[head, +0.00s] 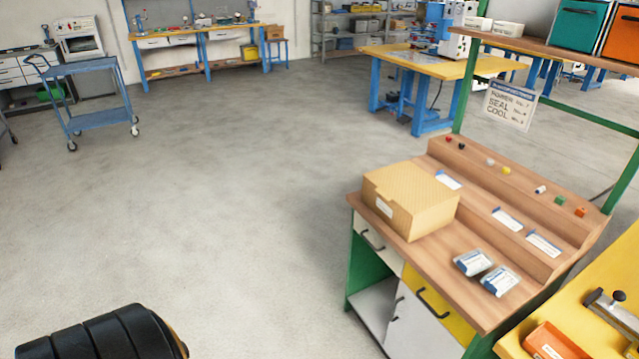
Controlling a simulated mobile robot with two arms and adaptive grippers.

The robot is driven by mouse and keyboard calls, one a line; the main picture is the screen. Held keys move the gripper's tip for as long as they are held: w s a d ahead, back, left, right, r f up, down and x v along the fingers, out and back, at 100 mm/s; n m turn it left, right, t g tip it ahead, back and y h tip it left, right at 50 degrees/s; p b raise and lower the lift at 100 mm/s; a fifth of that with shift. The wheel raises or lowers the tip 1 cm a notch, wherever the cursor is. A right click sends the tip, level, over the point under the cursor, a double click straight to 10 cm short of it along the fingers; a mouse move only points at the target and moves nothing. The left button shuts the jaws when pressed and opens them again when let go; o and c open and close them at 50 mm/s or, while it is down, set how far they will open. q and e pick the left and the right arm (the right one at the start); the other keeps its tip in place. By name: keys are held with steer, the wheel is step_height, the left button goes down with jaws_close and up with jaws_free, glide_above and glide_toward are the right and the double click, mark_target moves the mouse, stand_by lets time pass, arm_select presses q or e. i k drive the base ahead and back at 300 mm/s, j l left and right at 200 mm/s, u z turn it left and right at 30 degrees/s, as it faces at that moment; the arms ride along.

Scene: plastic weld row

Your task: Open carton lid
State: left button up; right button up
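A tan cardboard carton (410,200) stands at the left end of a wooden workbench with a green frame. Its lid (411,187) lies flat on top and looks shut. A white label shows on its front side. Neither gripper shows in the head view. A black ribbed part at the bottom left looks like part of my own arm, well apart from the carton.
Two blue-and-white packets (473,263) lie on the workbench (430,265) in front of the carton. A stepped shelf behind holds small coloured parts and labels. A yellow table (610,285) adjoins at the right. The floor (230,190) left of the bench is clear.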

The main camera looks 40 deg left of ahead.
mark_target(417, 190)
steer(key=u, duration=1)
